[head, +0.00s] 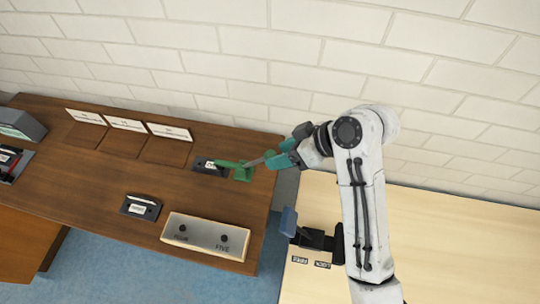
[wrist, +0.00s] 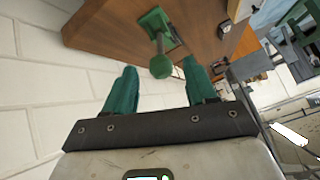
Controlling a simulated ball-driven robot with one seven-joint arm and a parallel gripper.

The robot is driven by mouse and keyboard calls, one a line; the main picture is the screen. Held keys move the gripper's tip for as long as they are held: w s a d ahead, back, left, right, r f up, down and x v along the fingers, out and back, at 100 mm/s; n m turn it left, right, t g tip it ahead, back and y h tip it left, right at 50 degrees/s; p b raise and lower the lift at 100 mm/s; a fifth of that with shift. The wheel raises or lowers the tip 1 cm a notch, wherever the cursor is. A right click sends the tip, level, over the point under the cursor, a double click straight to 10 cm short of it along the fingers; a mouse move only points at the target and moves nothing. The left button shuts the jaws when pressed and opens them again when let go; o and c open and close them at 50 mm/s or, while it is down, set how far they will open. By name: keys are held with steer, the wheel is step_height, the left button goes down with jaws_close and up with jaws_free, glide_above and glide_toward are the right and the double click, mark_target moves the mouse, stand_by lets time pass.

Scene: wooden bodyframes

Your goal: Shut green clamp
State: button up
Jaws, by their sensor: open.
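The green clamp (head: 243,174) is fixed at the right end of the brown wooden table, near its edge. In the wrist view, its green base (wrist: 156,22) sits on the wood and an arm runs from it toward me, ending in a round green knob (wrist: 161,67). My gripper (head: 277,159) has teal fingers and is just right of the clamp. It also shows in the wrist view (wrist: 160,70), open, with one finger on each side of the knob's line. I cannot tell whether the knob is between the fingertips or just beyond them.
A dark plate with a white label (head: 210,166) lies left of the clamp. A grey box (head: 208,236) and a black labelled device (head: 141,207) are nearer on the brown table (head: 110,185). A pale table (head: 440,240) with a blue-and-black fixture (head: 310,235) stands right. A brick wall is behind.

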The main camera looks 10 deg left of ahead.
steer(key=shift+v, duration=2.35)
steer(key=s+d+f+m+h, duration=0.4)
steer(key=s+d+f+m, duration=0.2)
steer(key=s+d, duration=0.7)
steer(key=s+d+f+m+h, duration=0.5)
steer(key=s+d+f+m, duration=0.2)
steer(key=s+d+f, duration=0.3)
steer(key=s+d, duration=0.3)
steer(key=d, duration=0.1)
